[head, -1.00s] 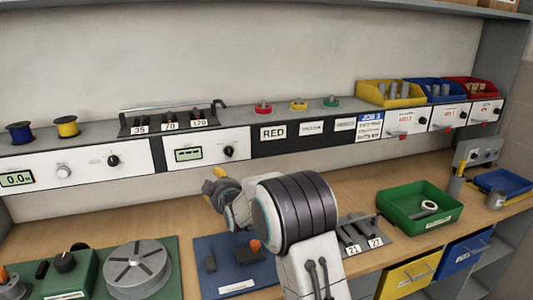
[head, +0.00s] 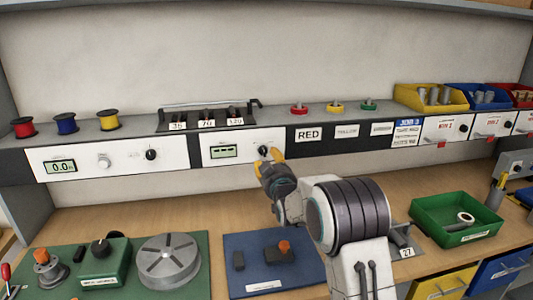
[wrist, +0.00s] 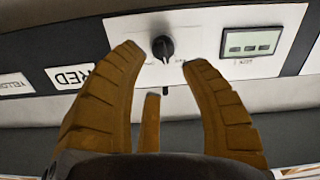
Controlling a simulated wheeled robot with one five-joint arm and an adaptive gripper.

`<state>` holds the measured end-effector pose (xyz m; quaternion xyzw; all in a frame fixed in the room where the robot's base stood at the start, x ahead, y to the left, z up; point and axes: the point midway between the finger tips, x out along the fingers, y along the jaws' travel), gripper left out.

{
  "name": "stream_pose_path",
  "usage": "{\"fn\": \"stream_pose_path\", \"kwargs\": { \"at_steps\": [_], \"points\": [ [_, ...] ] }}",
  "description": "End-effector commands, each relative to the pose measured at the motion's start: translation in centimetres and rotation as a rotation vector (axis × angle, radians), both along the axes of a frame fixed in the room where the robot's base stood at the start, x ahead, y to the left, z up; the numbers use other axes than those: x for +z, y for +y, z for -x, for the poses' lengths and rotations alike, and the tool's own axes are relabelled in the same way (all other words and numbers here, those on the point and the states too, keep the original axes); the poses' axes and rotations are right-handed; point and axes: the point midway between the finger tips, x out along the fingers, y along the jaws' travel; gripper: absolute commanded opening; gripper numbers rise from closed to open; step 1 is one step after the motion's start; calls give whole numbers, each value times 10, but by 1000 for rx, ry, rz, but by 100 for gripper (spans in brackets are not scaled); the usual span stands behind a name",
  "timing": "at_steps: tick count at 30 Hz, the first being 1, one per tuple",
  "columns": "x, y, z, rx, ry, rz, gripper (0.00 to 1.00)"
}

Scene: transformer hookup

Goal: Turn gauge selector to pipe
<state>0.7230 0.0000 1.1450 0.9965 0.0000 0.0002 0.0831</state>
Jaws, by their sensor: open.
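The gauge selector is a black knob (head: 263,150) on a white panel (head: 212,140) with a small display (head: 223,151), on the shelf front. In the head view my gripper (head: 268,159) is at this panel, with its yellow fingers close to the knob and partly over it. In the wrist view, which is upside down, the knob (wrist: 163,47) shows between and beyond the open fingers (wrist: 163,58). They do not visibly grip it. The panel's small lettering by the knob is unreadable, so I cannot tell its setting.
A second white panel with a 0.0 display (head: 61,166) and a similar black knob (head: 151,155) is to the left. A RED label (head: 308,134) is just right of the selector panel. Below, a blue mat (head: 235,245) and a green tray (head: 430,228) lie on the bench.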

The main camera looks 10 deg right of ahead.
Motion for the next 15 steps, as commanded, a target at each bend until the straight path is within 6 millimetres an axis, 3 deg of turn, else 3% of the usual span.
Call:
{"fn": "stream_pose_path", "kwargs": {
  "at_steps": [6,15],
  "points": [
    [1,0,-25,0,1,1,41],
    [1,0,-47,0,1,1,41]
  ]
}}
